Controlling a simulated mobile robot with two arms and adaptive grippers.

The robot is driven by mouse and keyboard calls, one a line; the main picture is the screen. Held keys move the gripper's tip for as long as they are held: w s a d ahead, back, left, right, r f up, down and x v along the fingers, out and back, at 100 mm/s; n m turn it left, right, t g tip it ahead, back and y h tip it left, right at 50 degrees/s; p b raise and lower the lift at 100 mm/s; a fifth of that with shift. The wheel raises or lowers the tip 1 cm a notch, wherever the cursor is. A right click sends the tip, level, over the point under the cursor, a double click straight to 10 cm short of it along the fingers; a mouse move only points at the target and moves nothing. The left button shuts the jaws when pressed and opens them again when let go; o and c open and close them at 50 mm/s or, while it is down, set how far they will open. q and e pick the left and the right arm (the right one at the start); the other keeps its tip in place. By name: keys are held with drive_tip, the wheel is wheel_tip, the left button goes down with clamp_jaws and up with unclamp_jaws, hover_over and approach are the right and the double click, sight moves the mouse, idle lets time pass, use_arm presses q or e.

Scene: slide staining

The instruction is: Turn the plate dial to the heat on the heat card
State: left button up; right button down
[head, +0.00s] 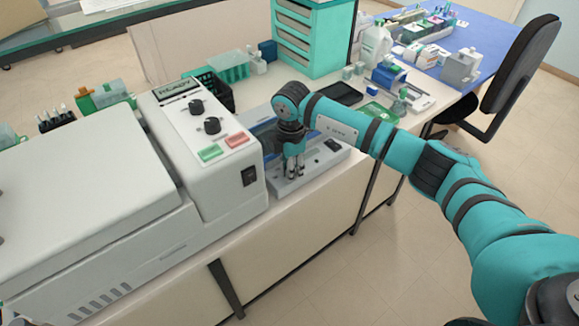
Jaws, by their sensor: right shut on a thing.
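The plate (318,163) is a low grey unit with a bluish top, on the bench right of the large white machine. My right gripper (294,169) points down at the plate's front panel, its fingers shut around the plate dial. The dial itself is hidden by the fingers, so its setting cannot be read. A small dark switch or display (333,145) sits on the panel to the right of the fingers. I cannot make out a heat card. My left gripper is not in view.
The white machine (212,165) stands close on the left, with two black knobs, a green button, a red button and a READY display. A black tablet (343,94) and a green tray (376,112) lie behind the plate. A teal drawer cabinet (312,45) stands further back.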

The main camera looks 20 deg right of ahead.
drive_tip(key=c, duration=1)
unclamp_jaws()
drive_tip(key=shift+r, duration=0.1)
drive_tip(key=r, duration=1.2)
drive_tip(key=shift+s, duration=0.25)
drive_tip(key=shift+f, duration=0.15)
